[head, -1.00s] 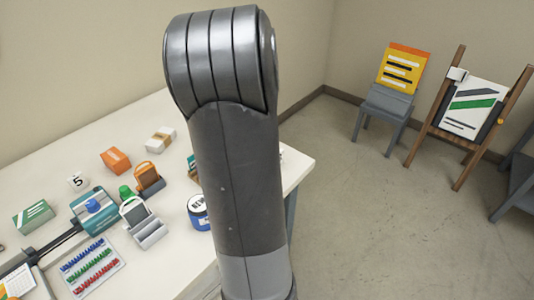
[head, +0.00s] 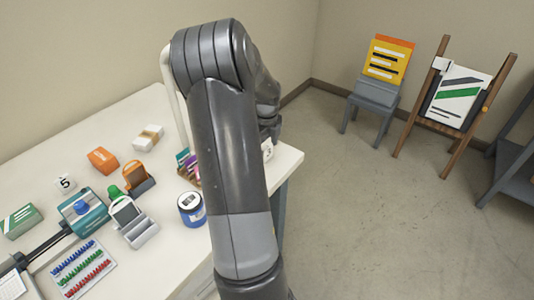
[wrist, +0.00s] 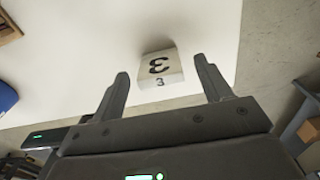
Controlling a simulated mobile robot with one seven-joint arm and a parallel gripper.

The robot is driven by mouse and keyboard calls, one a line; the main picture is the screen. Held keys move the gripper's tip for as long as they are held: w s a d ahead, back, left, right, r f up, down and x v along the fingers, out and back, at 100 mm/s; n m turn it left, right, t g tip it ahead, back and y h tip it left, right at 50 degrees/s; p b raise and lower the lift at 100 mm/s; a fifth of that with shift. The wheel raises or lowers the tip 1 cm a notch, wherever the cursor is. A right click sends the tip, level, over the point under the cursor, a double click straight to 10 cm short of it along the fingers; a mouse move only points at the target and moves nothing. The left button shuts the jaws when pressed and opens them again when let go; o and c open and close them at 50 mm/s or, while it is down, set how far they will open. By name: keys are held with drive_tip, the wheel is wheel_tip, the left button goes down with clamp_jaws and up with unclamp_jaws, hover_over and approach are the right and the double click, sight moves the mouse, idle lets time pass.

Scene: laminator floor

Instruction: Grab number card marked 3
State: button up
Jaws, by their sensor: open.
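My gripper (wrist: 161,67) is open in the wrist view, with one finger on each side of the card's near end, and nothing is clasped. In the head view, a white block (head: 267,150), apparently this card, shows beside my arm at the table's right end. My arm largely hides the gripper there.
Another number block marked 5 (head: 65,183) stands far left on the table (head: 110,125). A blue round tub (head: 191,210) and a tray of coloured items (head: 186,165) are left of my arm.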

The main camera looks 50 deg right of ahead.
sight(266, 152)
drive_tip(key=shift+f, duration=1.5)
drive_tip(key=shift+c, duration=0.3)
drive_tip(key=c, duration=1)
drive_tip(key=shift+r, duration=0.15)
